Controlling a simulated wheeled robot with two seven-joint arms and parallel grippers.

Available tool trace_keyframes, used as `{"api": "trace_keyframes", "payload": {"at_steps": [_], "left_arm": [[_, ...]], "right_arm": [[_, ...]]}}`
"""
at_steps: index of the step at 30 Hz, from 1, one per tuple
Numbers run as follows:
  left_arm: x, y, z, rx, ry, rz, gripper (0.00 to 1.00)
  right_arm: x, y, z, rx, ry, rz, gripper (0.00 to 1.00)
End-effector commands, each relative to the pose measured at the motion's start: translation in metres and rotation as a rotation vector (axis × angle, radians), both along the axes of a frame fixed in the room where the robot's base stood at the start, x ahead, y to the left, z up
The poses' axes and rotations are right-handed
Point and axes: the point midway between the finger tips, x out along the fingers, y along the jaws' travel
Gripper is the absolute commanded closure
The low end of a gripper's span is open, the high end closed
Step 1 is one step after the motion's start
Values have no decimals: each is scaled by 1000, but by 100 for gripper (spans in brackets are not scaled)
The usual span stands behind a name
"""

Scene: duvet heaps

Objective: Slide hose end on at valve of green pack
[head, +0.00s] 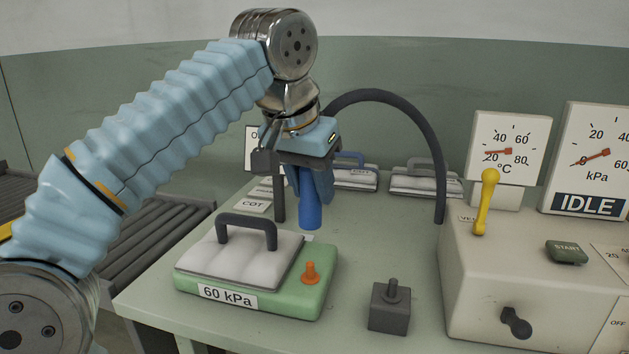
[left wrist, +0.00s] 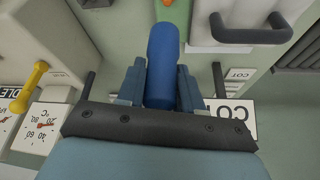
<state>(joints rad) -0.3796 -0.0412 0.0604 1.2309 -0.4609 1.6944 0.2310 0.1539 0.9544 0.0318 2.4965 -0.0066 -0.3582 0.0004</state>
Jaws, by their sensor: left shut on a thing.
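The green pack (head: 322,288) lies on the table with a grey quilted top, a dark handle and a "60 kPa" label. Its orange valve (head: 310,271) stands upright at its right side. My left gripper (head: 311,190) is shut on the blue hose end (head: 311,213), which points down above and behind the valve, apart from it. In the left wrist view the blue hose end (left wrist: 162,65) sits between the fingers, and a bit of the orange valve (left wrist: 168,3) shows beyond its tip. The dark hose (head: 385,95) arches from behind my gripper to the right. My right gripper is not in view.
A grey block with a peg (head: 390,307) stands right of the pack. The machine box (head: 480,270) with a yellow lever (head: 485,200) and gauges fills the right. More packs (head: 425,180) lie at the back. A roller conveyor (head: 150,240) is at the left.

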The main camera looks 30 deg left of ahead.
Motion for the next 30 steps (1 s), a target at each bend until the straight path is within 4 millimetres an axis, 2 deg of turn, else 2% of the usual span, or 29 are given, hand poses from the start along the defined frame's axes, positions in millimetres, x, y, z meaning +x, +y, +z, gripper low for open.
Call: {"api": "trace_keyframes", "payload": {"at_steps": [8, 22, 30], "left_arm": [[-1, 0, -6, -1, -1, -1, 95], [0, 0, -50, -1, -1, -1, 95], [-1, 0, -59, -1, -2, -1, 95]], "right_arm": [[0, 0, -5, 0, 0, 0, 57], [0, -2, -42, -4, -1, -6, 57], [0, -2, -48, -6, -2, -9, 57]]}}
